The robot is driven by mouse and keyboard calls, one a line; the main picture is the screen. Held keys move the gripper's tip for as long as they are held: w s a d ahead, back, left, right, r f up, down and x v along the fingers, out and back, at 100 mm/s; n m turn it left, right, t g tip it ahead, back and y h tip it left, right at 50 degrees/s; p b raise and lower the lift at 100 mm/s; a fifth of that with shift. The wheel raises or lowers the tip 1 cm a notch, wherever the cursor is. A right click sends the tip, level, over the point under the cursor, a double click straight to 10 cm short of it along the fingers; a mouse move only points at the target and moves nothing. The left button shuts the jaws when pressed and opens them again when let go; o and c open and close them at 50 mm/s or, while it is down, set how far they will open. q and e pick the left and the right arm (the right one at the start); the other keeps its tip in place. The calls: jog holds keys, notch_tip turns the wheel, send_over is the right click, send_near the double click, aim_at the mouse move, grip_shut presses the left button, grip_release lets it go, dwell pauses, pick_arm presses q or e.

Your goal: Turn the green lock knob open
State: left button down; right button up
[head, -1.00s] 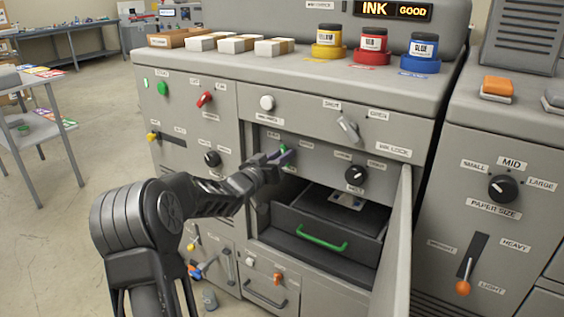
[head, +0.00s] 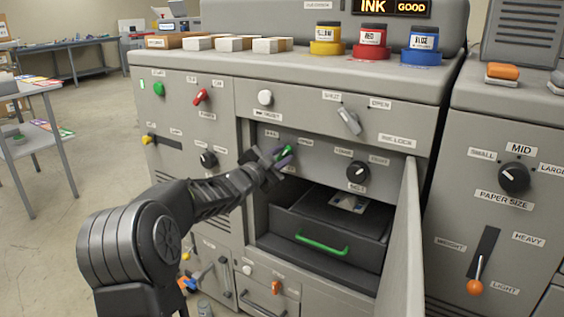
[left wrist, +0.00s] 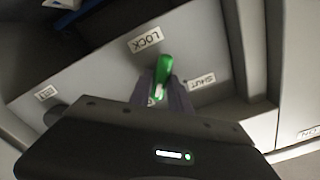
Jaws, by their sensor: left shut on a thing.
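The green lock knob (head: 288,151) is on the grey panel above the open drawer, inside the opened machine bay. In the left wrist view the knob (left wrist: 161,72) stands between the two fingers, under a label that reads LOCK, with a SHUT label to its right. My left gripper (head: 281,159) comes in from the left in the head view and is shut on the knob. The gripper also shows in the left wrist view (left wrist: 160,92). The fingers partly hide the knob's base. My right gripper is not in view.
An open door (head: 401,245) stands out at the bay's right side. A dark drawer with a green handle (head: 321,244) is pulled out below the knob. A black dial (head: 358,173) sits right of the knob. Yellow, red and blue ink jars stand on the machine top.

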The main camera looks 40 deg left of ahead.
pick_arm(q)
jog(key=shift+f+m+b, duration=0.1)
jog(key=shift+m+b, duration=0.25)
jog(key=shift+m, duration=0.35)
jog(key=c, duration=1.2)
grip_release()
jog(key=shift+c, duration=0.2)
jog(key=shift+s, duration=0.1)
jog(key=s+d+p, duration=0.1)
jog(key=s, duration=0.6)
jog(key=shift+s, duration=0.3)
